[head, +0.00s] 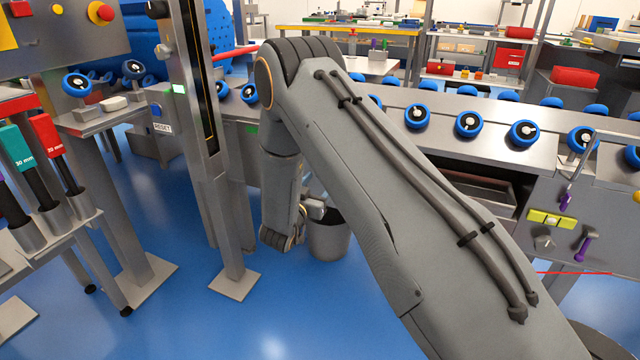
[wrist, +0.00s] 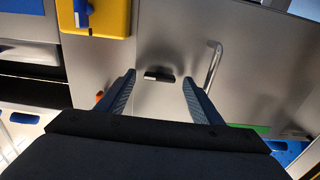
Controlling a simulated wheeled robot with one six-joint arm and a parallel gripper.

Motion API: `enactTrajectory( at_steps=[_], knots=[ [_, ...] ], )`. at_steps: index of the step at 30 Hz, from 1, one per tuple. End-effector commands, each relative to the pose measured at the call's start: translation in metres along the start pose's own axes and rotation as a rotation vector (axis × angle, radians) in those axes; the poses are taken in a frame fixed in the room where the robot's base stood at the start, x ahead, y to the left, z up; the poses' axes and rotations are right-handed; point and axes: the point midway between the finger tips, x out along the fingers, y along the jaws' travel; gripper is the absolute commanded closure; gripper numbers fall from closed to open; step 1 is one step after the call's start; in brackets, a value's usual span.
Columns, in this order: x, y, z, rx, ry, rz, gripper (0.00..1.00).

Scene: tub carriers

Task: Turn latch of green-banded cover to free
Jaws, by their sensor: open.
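My gripper (wrist: 159,80) is open and empty in the wrist view, its two dark blue fingers spread before a grey metal panel (wrist: 175,30). A small black part (wrist: 158,74), perhaps the latch, shows on the panel between the fingertips. I cannot tell its turn position or whether the fingers touch it. A bent metal bar handle (wrist: 213,65) stands just right of the right finger. A green strip (wrist: 250,130), perhaps the green band, shows at lower right, partly hidden by my gripper. In the head view, my arm hides the fingers.
In the wrist view, a yellow box (wrist: 110,18) is at upper left and a small orange part (wrist: 99,96) is by the left finger. In the head view, a metal post (head: 205,130) stands left of my arm and a grey bin (head: 328,240) by my wrist.

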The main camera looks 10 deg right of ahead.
Motion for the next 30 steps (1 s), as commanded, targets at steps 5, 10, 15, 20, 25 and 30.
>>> enactTrajectory(
  at_steps=[5, 10, 15, 20, 25, 30],
  knots=[
    [0.0077, 0.0007, 0.0004, 0.000, -0.001, 0.001, 0.40],
    [0.0077, 0.0005, 0.0002, -0.001, -0.001, 0.000, 0.40],
    [0.0076, 0.0004, 0.0002, -0.001, -0.001, 0.000, 0.62],
    [0.0075, 0.0003, 0.0001, -0.001, -0.001, 0.000, 0.81],
    [0.0073, 0.0002, 0.0000, -0.014, -0.001, -0.001, 0.81],
    [0.0070, 0.0003, -0.0003, -0.069, -0.002, -0.001, 0.81]
  ],
)
